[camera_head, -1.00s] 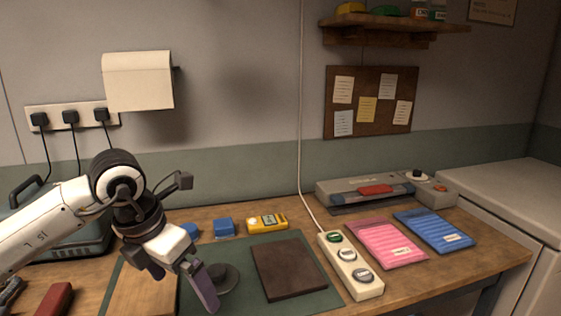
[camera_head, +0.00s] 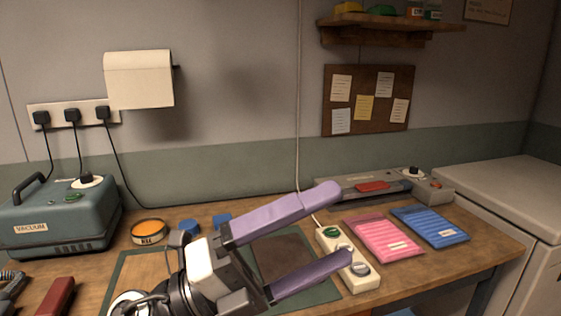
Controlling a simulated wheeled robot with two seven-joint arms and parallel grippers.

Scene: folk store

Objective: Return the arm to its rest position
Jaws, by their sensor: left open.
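My left gripper (camera_head: 332,222) shows large in the lower middle of the head view, with its two purple fingers spread wide and pointing right. Nothing is between the fingers. It is above the green mat (camera_head: 322,292) and the dark brown board (camera_head: 284,252), and it covers much of both. The fingertips overlap the white power strip (camera_head: 362,283) in the picture; whether they touch it I cannot tell. My right gripper is not in view.
A teal vacuum unit (camera_head: 62,218) stands at the left, with an orange-rimmed tin (camera_head: 148,231) beside it. Blue blocks (camera_head: 189,227) are behind my gripper. Pink (camera_head: 383,238) and blue (camera_head: 430,228) packets lie at the right, before a grey sealer (camera_head: 340,187).

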